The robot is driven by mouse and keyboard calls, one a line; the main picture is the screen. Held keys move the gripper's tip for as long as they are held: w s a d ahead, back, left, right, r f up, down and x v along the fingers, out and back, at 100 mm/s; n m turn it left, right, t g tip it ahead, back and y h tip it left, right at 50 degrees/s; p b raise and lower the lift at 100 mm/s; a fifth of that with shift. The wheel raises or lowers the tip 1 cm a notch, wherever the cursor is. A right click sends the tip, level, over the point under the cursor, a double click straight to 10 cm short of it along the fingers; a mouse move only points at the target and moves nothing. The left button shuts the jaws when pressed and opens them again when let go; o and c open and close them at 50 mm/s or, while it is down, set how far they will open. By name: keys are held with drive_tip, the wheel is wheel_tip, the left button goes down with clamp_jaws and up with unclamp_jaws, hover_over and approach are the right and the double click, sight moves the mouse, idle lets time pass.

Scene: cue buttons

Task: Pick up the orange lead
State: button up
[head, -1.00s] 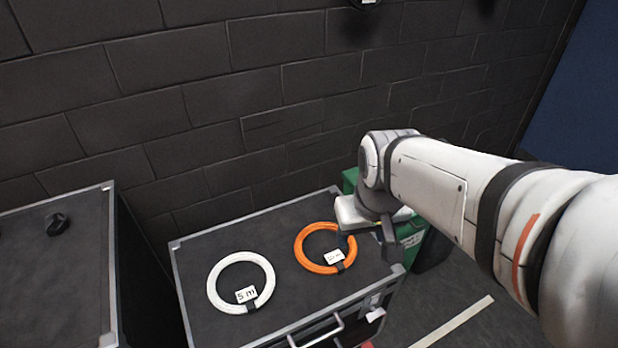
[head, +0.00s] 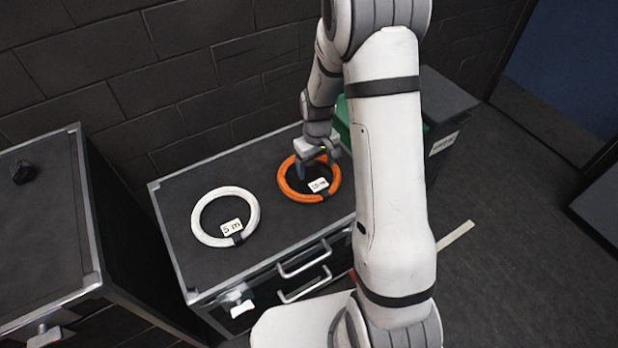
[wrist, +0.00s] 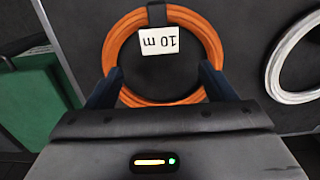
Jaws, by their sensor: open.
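The orange lead (head: 284,184) is a coiled ring with a dark strap and a white label, lying flat on a dark flight case (head: 178,193). In the wrist view the orange lead (wrist: 112,52) fills the upper middle and its label reads "10 m". My gripper (head: 315,168) is over the far side of the coil in the head view. In the wrist view my gripper (wrist: 158,90) has its two dark fingers spread apart, with the near part of the ring between and below them. Nothing is held. Whether the fingers touch the coil cannot be told.
A white coil (head: 197,222) labelled "5 m" lies left of the orange one; it shows at right in the wrist view (wrist: 275,75). A green box (wrist: 35,100) stands beside the case. Another case (head: 45,240) with a small black object (head: 23,172) is at left.

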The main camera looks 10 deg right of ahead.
sight(315, 181)
wheel_tip(315, 181, down, 7)
drive_tip(key=shift+a+f, duration=0.1)
drive_tip(key=shift+f, duration=0.1)
idle(0.3)
drive_tip(key=c, duration=1.5)
